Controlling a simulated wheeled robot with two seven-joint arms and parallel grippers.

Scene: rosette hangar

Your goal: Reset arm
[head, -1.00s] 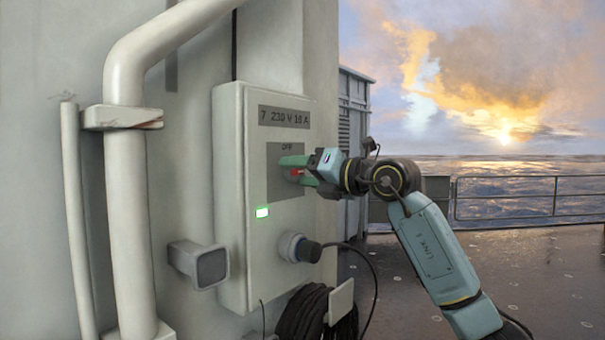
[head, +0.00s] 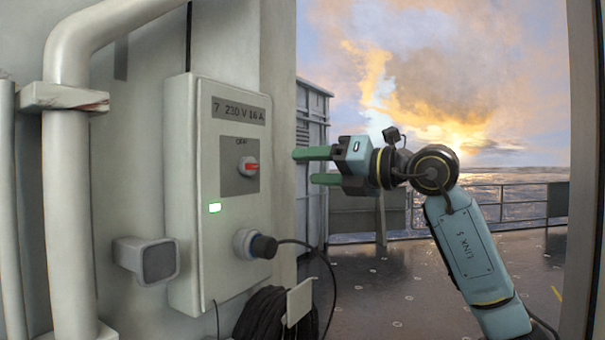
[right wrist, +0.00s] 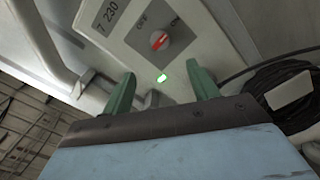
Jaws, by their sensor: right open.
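My right gripper (head: 316,167) is open and empty, its two green fingers pointing left toward the grey power box (head: 182,200) but clear of it. In the right wrist view the fingers (right wrist: 162,92) are spread, with nothing between them. The red-and-white rotary switch (head: 249,167) on the box stands uncovered; its red handle lies about level in the head view. It also shows in the right wrist view (right wrist: 159,41). A green light (head: 215,208) glows below it. My left gripper is not in view.
A black plug (head: 263,246) with a cable sits in the box's lower socket. A coiled cable (head: 262,315) hangs below. A thick pipe (head: 68,200) and a square lamp-like fitting (head: 146,260) stand left. Open deck (head: 420,290) and a railing lie right.

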